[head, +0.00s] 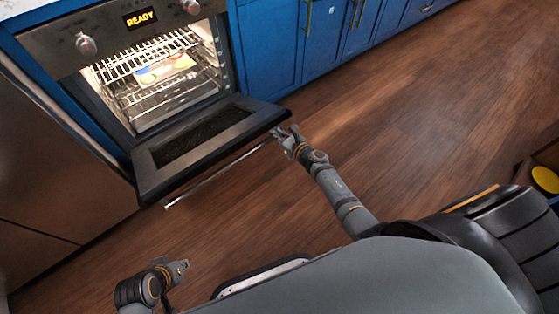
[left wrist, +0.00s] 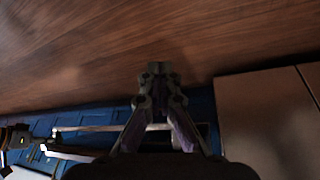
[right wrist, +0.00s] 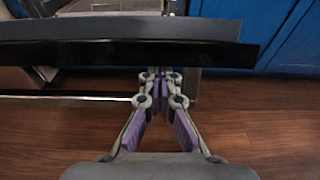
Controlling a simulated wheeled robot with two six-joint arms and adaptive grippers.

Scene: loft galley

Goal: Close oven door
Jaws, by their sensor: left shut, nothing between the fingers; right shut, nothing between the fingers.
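The oven (head: 150,65) stands at the upper left in the head view with its cavity lit. Its door (head: 205,137) is folded down, lying open at a low angle, with a long bar handle (head: 215,177) along its outer edge. My right gripper (head: 287,132) is shut and empty at the right end of the door's outer edge. In the right wrist view the door edge (right wrist: 120,42) and handle (right wrist: 65,98) lie just ahead of the fingertips; I cannot tell whether they touch. My left gripper (head: 184,266) is shut and empty, low at the left, away from the door.
Wire racks (head: 150,60) and a colourful item (head: 165,67) are inside the oven. Blue cabinets (head: 275,40) stand to its right, a steel appliance front (head: 50,165) to its left. The wooden floor (head: 430,110) at the right is clear. A yellow round thing (head: 545,179) shows at the right edge.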

